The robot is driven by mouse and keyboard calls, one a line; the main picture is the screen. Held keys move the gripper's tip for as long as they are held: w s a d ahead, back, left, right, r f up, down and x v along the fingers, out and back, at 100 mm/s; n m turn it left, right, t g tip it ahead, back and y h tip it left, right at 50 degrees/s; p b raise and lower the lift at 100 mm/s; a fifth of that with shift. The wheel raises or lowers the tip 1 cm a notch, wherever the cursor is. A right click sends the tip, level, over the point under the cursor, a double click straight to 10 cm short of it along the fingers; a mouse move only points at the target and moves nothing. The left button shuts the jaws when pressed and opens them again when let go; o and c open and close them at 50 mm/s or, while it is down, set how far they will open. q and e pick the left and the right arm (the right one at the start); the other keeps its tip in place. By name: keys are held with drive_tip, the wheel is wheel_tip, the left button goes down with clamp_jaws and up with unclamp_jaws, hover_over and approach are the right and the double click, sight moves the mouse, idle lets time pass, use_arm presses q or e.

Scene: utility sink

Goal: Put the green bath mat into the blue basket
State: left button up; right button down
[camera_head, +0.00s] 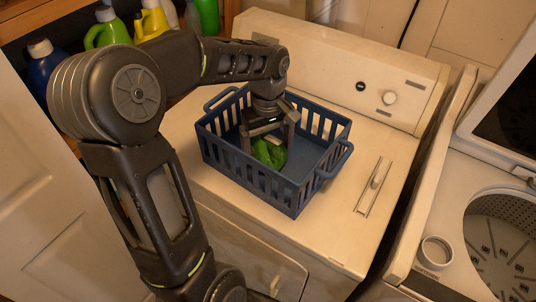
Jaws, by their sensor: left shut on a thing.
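The blue basket (293,199) stands on top of a white machine, with slotted walls and a handle at each end. The green bath mat (269,153) is a crumpled bundle inside the basket's walls, near the left part of its floor. My left gripper (267,143) reaches down into the basket from above and is shut on the green bath mat. The gripper hides part of the mat, and I cannot tell whether the mat touches the basket floor. My right gripper is not in view.
A control panel with a knob (390,98) rises behind. An open washer drum (500,245) is at right. Several bottles, one a green jug (107,30), stand on a shelf at upper left.

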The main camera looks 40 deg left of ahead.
use_arm(q)
wheel_tip(320, 180, down, 4)
drive_tip(key=shift+r+p, duration=0.2)
drive_tip(key=shift+p, duration=0.15)
drive_tip(key=shift+f, duration=0.15)
drive_tip(key=o, duration=1.4)
